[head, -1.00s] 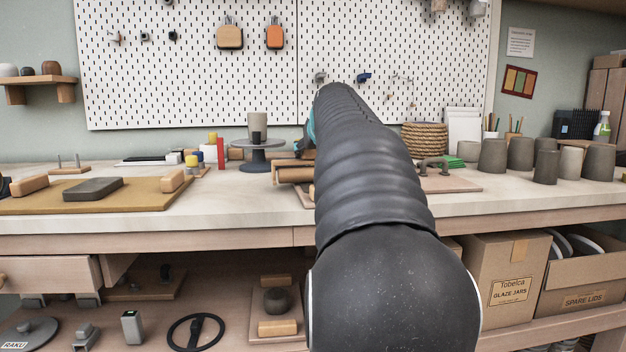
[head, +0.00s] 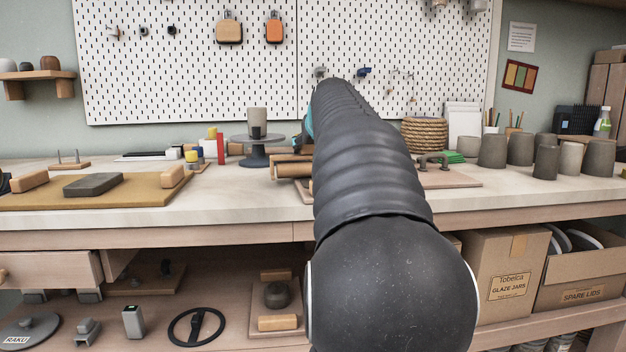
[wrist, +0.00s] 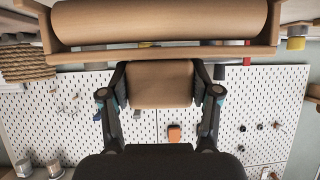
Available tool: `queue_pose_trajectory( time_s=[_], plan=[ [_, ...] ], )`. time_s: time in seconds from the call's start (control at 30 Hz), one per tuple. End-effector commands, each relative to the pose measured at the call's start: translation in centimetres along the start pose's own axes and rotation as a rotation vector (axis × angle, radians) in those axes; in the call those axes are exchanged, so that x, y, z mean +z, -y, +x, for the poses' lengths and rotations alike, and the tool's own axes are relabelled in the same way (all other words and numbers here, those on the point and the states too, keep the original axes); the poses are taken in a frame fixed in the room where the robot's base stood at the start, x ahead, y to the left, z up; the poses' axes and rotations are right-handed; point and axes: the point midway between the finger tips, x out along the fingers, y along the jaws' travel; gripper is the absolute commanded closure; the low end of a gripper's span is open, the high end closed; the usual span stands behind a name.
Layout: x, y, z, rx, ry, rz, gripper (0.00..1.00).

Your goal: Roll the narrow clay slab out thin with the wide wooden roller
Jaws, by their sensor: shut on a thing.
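The wide wooden roller (wrist: 160,22) spans the top of the wrist view in a wooden frame. My gripper (wrist: 160,86) is shut on the roller's thick wooden handle, a finger on each side. In the head view the roller (head: 292,169) shows just left of my arm, over the middle of the bench; my arm hides my gripper there. A grey clay slab (head: 93,185) lies flat on a tan board (head: 140,195) at the bench's left, between two wooden blocks, apart from the roller. I cannot tell for sure whether it is the narrow slab.
A turntable (head: 257,139) bearing a grey cup stands behind the roller. Coloured blocks and a red stick (head: 221,149) stand left of it. Several grey pots (head: 492,151) fill the right side. A pinkish board (head: 450,178) lies right of my arm. The bench front between the boards is bare.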

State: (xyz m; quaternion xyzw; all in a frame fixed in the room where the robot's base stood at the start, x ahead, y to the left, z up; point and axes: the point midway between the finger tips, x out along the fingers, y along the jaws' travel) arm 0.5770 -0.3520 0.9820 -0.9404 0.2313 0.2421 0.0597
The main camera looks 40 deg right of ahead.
Motion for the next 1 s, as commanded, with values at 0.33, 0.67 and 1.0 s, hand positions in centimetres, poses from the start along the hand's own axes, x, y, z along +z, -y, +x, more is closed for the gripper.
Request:
queue_pose_trajectory(
  time_s=[0.33, 0.67, 1.0],
  plan=[
    [1.3, 0.3, -1.9, -0.002, 0.006, 0.002, 0.87],
    [1.4, 0.3, -2.0, -0.002, 0.005, 0.001, 0.87],
    [2.6, 0.2, -4.2, -0.001, 0.004, 0.001, 0.87]
  ],
)
